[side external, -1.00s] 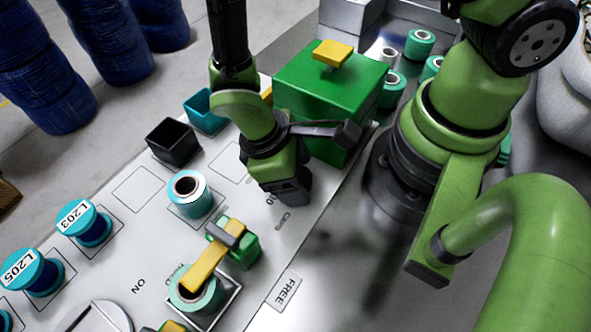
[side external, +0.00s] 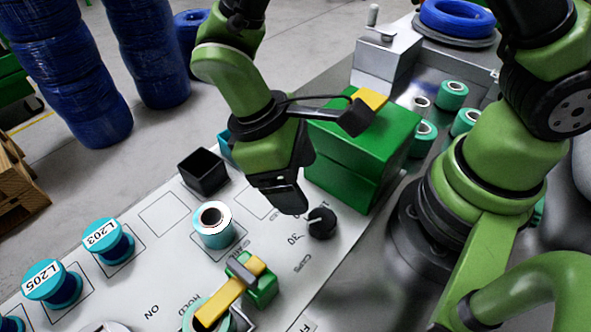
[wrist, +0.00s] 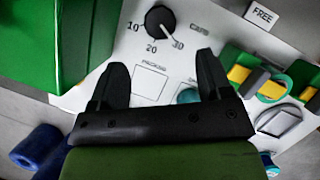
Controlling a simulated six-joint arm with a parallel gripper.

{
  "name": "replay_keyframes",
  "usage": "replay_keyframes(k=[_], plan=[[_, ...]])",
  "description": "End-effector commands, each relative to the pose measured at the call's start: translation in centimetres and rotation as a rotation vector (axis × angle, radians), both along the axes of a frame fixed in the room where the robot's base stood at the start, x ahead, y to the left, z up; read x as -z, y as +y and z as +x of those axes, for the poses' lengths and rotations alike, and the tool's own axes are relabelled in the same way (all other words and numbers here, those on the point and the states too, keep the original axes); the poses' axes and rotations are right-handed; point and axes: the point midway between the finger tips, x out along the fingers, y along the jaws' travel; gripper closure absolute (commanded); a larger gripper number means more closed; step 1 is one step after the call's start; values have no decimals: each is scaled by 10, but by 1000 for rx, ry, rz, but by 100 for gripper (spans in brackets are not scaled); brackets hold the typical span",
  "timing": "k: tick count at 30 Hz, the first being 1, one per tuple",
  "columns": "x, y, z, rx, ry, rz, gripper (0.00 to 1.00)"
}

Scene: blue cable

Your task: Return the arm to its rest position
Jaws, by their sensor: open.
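My gripper (side external: 289,203) is above the white panel, beside the black dial knob (side external: 321,222). In the wrist view my gripper (wrist: 161,70) has its two black fingers apart, with nothing between them. The panel shows between and beyond the fingers. The knob in the wrist view (wrist: 160,20) is beyond the fingertips, among the marks 10, 20 and 30. I cannot tell the exact height of the fingertips above the panel.
A green box (side external: 350,155) with a yellow handle stands close behind my gripper. A teal spool (side external: 213,226) stands left of it. A yellow-and-green clamp (side external: 230,290) is in front. A black open bin (side external: 204,172) and labelled spools (side external: 108,240) lie further left.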

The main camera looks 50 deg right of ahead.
Motion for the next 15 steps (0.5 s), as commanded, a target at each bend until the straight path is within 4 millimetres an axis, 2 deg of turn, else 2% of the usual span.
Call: replay_keyframes(k=[11,15], plan=[[-4,0,1,8,-7,4,28],[-28,-7,9,78,-69,49,28]])
